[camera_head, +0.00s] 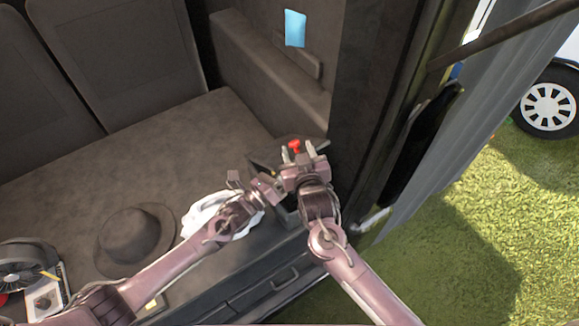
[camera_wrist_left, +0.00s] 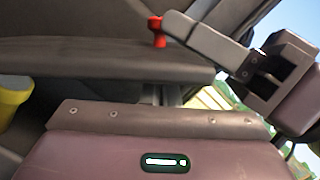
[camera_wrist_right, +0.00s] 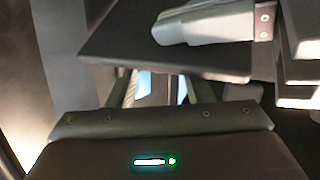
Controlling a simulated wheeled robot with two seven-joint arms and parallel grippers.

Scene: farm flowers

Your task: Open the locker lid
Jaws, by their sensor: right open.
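The dark locker lid shows as a flat dark panel in the left wrist view (camera_wrist_left: 100,62). A dark panel also crosses the upper right wrist view (camera_wrist_right: 115,40), but I cannot tell if it is the same one. A red knob (camera_head: 294,145) is between my right gripper's fingertips in the head view; it also shows beside a grey finger in the left wrist view (camera_wrist_left: 158,38). My right gripper (camera_head: 297,152) is open; contact with the knob is unclear. My left gripper (camera_head: 250,181) is just left of it, partly overlapping in view; its jaw opening is unclear.
White cloth-like items (camera_head: 207,212) lie behind my left arm. A brown hat (camera_head: 135,236) and a dark fan (camera_head: 24,268) are farther left on the dark surface. A dark wall and door frame (camera_head: 365,120) stand close on the right. Grass lies outside.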

